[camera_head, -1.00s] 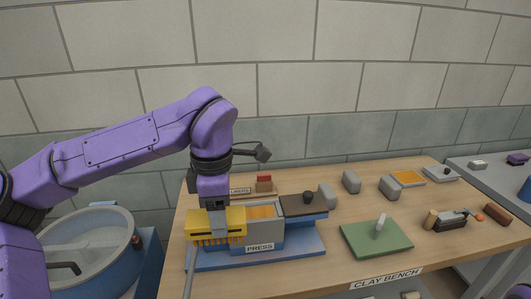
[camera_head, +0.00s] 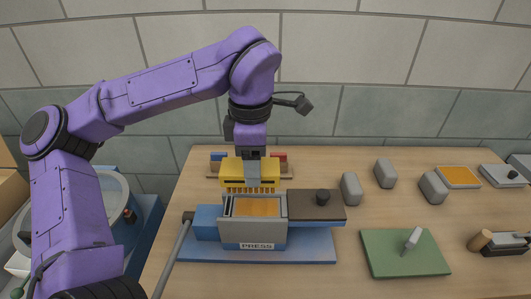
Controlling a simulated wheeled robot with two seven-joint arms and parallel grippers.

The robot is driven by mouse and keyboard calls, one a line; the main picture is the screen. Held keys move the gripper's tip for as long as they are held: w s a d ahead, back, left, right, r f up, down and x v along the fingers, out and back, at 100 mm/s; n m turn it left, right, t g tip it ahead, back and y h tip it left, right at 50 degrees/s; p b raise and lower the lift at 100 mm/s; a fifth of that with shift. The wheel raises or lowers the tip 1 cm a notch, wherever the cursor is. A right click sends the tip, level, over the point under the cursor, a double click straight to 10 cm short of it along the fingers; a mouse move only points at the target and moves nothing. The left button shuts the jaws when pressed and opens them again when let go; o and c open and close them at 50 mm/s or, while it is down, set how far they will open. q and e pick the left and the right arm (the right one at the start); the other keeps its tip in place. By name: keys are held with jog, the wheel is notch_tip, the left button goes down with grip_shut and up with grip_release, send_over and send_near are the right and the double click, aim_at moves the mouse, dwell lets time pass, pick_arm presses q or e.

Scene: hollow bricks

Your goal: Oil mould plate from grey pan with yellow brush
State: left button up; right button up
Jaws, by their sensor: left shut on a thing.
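My left gripper (camera_head: 251,156) is shut on the yellow brush (camera_head: 250,173), with its bristles pointing down. The press box (camera_head: 252,235) is grey with an orange-yellow surface (camera_head: 256,207) inside, which may be the mould plate. A shallow grey pan (camera_head: 459,185) with an orange filling stands at the back right of the bench, well away from the brush. My right gripper is not in view.
A dark plate with a black knob (camera_head: 306,206) lies right of the press box. Grey blocks (camera_head: 351,189) stand behind a green board (camera_head: 405,253). A rack (camera_head: 218,169) stands behind the brush. A long lever (camera_head: 174,258) is at the press's left.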

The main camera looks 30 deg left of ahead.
pick_arm(q)
jog(key=shift+s+f+b, duration=0.15)
jog(key=shift+f+b, duration=0.35)
jog(key=shift+f, duration=0.15)
jog(key=shift+s+f+b, duration=0.15)
jog(key=shift+f+b, duration=0.3)
jog(key=shift+f, duration=0.15)
jog(key=w+f+b, duration=0.2)
jog(key=f, duration=0.1)
jog(key=shift+w+d, duration=0.1)
jog(key=shift+w, duration=0.15)
jog(key=shift+s+f+b, duration=0.15)
jog(key=shift+f+b, duration=0.4)
jog(key=shift+f, duration=0.1)
jog(key=shift+s+f, duration=0.15)
jog(key=shift+s, duration=0.25)
jog(key=shift+w+f, duration=0.1)
jog(key=shift+w, duration=0.25)
jog(key=shift+s, duration=0.1)
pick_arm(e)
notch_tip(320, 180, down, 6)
pick_arm(q)
jog(key=shift+s, duration=0.1)
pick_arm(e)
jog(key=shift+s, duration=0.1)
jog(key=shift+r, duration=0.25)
pick_arm(q)
jog(key=shift+f, duration=0.55)
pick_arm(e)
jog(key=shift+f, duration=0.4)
